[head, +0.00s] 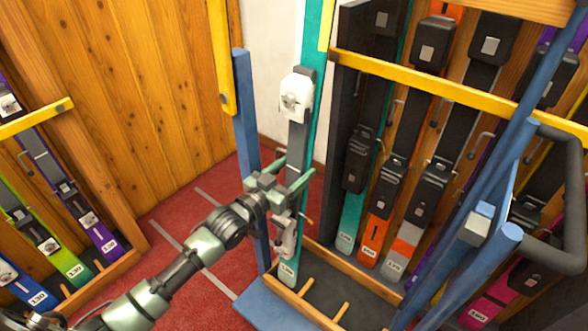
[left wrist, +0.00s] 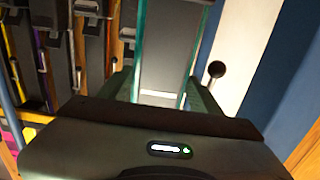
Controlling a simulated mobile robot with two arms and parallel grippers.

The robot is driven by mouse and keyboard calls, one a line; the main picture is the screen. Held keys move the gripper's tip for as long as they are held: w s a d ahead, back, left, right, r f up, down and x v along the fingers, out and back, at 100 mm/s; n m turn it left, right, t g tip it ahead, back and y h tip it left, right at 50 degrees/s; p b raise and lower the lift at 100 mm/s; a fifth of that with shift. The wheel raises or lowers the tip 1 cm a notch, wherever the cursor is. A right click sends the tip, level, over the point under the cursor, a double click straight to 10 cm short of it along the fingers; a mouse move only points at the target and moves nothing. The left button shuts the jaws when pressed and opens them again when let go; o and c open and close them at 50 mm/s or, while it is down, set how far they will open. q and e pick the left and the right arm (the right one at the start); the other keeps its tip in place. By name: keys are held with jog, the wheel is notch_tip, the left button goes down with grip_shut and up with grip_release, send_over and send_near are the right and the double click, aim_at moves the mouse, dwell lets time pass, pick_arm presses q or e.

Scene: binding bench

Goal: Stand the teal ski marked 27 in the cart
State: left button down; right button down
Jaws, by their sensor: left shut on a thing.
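My left gripper (head: 285,187) is shut around a teal ski (head: 316,45) with a dark middle and white binding parts. The ski stands almost upright, leaning slightly. Its lower end, with a white label, is by the wooden rail of the cart (head: 258,303); I cannot tell whether it rests on the base. The number 27 is not readable. The cart has a blue post (head: 246,130), a yellow bar and a blue base. In the left wrist view the ski (left wrist: 165,60) runs between the fingers (left wrist: 160,88). My right gripper is not in view.
Several skis, including an orange one (head: 376,232), stand behind a yellow bar (head: 440,85) at the right. Another rack at the left holds a purple ski (head: 92,222) and others. Blue posts and a grey handle (head: 568,165) crowd the right. Red floor (head: 205,215) lies between.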

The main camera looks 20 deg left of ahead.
pick_arm(q)
jog(key=shift+r, duration=0.3)
jog(key=shift+c, duration=1.2)
grip_release()
jog(key=shift+o, duration=0.6)
jog(key=shift+s+f, duration=0.1)
jog(key=shift+f, duration=0.35)
jog(key=shift+r, duration=0.2)
